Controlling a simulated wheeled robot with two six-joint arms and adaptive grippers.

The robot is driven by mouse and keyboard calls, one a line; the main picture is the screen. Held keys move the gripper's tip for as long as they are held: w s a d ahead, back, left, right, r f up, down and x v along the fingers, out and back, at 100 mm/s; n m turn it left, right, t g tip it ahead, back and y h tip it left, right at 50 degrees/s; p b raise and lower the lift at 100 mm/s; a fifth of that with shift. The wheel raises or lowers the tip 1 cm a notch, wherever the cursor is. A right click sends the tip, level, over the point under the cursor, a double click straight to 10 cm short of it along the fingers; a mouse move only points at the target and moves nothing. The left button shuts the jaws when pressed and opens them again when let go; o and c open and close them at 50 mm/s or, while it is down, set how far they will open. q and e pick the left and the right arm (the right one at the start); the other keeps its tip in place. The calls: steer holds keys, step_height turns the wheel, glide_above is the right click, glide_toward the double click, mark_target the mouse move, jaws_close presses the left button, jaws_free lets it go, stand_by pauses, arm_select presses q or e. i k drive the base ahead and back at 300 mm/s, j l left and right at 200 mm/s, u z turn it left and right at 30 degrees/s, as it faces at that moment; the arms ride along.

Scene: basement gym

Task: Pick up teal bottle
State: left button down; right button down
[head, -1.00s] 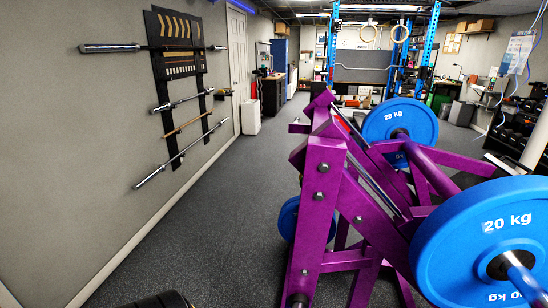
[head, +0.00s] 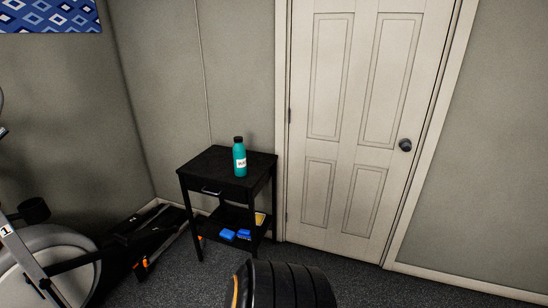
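A teal bottle (head: 239,161) with a black cap and a white label stands upright on a small black side table (head: 213,163). It is near the right part of the tabletop, with nothing else beside it there. Neither of my grippers shows in the head view.
A white panelled door (head: 345,130) with a dark knob is right of the table. Blue items (head: 236,235) lie on the table's lower shelf. A grey and black exercise machine (head: 50,265) is at left. A black ribbed round object (head: 282,285) is at the bottom centre.

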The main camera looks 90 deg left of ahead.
mark_target(239, 155)
steer(key=u, duration=3.1)
steer(key=i+l+u, duration=0.15)
steer(key=u, duration=0.35)
steer(key=i+l+u, duration=0.2)
steer(key=u, duration=0.25)
